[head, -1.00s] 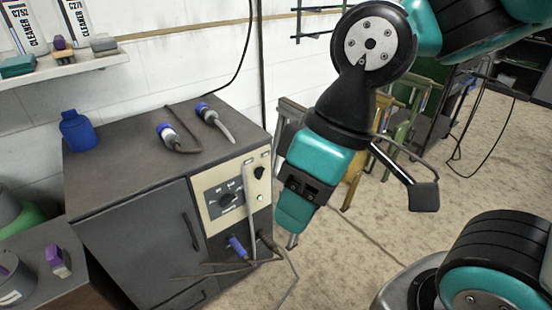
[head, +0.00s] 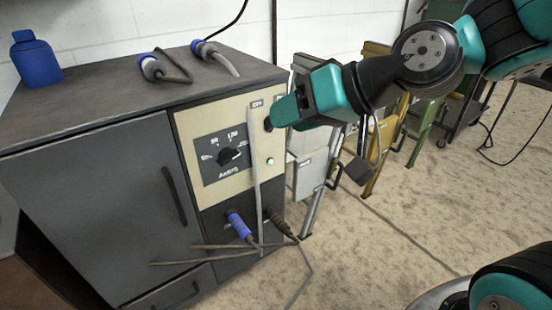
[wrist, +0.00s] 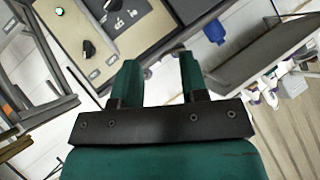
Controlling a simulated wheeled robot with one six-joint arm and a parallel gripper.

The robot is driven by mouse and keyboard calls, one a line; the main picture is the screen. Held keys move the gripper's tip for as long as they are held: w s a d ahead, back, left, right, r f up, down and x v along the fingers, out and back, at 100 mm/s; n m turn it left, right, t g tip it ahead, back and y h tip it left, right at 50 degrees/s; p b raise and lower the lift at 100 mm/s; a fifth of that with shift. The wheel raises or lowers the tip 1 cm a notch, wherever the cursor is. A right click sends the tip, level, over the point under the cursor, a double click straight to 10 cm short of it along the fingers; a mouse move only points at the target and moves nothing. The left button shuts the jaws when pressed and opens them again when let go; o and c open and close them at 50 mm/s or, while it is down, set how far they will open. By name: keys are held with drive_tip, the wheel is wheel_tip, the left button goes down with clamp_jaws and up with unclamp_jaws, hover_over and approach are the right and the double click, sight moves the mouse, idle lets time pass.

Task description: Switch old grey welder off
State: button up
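The grey welder (head: 95,190) is a dark grey cabinet with a cream control panel (head: 190,125). The panel has a large black dial (head: 230,156), a lit green lamp (head: 270,161) and a small black knob (head: 267,125) near the top right. In the wrist view the knob (wrist: 88,48) and lit lamp (wrist: 59,11) are at upper left. My gripper (head: 278,112) points left at the panel's upper right, close to the knob and partly covering it in the head view. In the wrist view my gripper (wrist: 160,68) has its two fingers apart, with nothing between them. Contact with the knob cannot be told.
A blue plug (head: 238,224) and cables hang at the lower panel. Folded metal stands (head: 310,175) are just right; floor is open in front.

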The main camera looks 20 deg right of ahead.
drive_tip(key=w+d+f+m+t+h+b, duration=0.1)
drive_tip(key=w+d+f+m+t+b, duration=0.35)
drive_tip(key=f+b, duration=0.45)
drive_tip(key=w+d+f+m+t+h+b, duration=0.25)
drive_tip(key=w+d+f+t+b, duration=0.3)
drive_tip(key=b, duration=0.65)
drive_tip(key=f+p+x, duration=0.2)
drive_tip(key=p+x, duration=1.4)
drive_tip(key=p, duration=0.3)
drive_tip(key=shift+a+g+y, duration=0.25)
drive_tip(key=shift+g+y, duration=0.05)
drive_tip(key=shift+y, duration=0.05)
drive_tip(key=shift+c, duration=0.2)
clamp_jaws()
